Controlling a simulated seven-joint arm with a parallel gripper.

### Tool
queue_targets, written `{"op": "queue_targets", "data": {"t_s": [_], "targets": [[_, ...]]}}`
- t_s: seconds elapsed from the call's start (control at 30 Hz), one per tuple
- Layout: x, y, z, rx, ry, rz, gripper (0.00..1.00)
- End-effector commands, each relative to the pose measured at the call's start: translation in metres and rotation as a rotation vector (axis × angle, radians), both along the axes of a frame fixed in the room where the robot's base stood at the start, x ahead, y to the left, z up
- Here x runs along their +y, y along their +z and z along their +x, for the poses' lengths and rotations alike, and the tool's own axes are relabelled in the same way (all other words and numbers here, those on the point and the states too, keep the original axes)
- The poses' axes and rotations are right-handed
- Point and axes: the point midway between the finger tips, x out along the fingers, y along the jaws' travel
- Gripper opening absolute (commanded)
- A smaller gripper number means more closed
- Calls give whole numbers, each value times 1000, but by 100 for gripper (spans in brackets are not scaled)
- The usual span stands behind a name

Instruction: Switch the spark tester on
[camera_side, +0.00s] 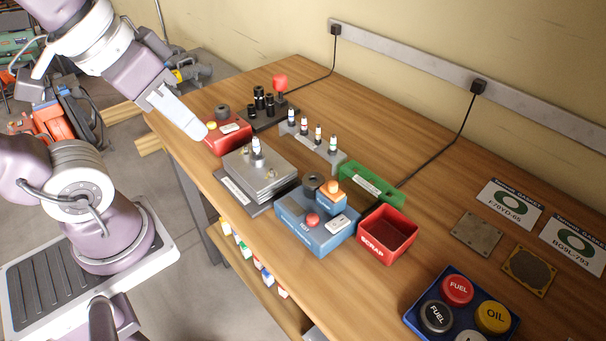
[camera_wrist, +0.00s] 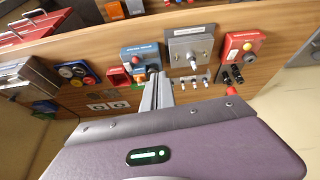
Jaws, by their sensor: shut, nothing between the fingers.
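A blue box (camera_side: 296,228) with a red button (camera_side: 312,220), an orange block and a dark round knob stands mid-table. It also shows in the wrist view (camera_wrist: 129,54). A smaller red box (camera_side: 236,138) with a yellow button (camera_side: 211,125) and a dark knob stands at the far left, also in the wrist view (camera_wrist: 252,37). I cannot read which one is the spark tester. My gripper (camera_side: 203,133) is shut and empty, its tip near the red box's left edge in the side view; the gap is unclear. In the wrist view my fingers (camera_wrist: 159,78) point towards the table.
A metal block (camera_side: 262,171) with a plug on top stands between the two boxes. Behind are a row of small plugs (camera_side: 318,140) and a green box (camera_side: 371,184). A red scrap bin (camera_side: 400,257) and a blue cap tray (camera_side: 411,319) lie to the right.

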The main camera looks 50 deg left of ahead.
Motion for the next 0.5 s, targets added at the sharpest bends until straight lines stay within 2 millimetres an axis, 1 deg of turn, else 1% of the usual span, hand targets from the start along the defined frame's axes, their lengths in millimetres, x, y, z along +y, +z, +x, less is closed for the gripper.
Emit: {"op": "queue_targets", "data": {"t_s": [0.03, 0.07, 0.13, 0.17, 0.27, 0.3, 0.33, 0.37, 0.4, 0.47, 0.5], "targets": [[2, -3, -5, -16, -32, 28, 0], [2, -4, -6, -19, -43, 36, 0], [0, 0, 1, 8, -10, 8, 0], [-3, 4, 8, 33, 34, -25, 0], [-20, 18, 49, 172, 296, -170, 0], [-31, 19, 69, 238, 432, -221, 0], [-39, 19, 84, 285, 537, -250, 0], [-48, 15, 99, 330, 644, -269, 0], [-61, 9, 117, 382, 784, -287, 0], [-80, -5, 140, 443, 981, -291, 0], [-92, -15, 152, 470, 1098, -283, 0]]}}
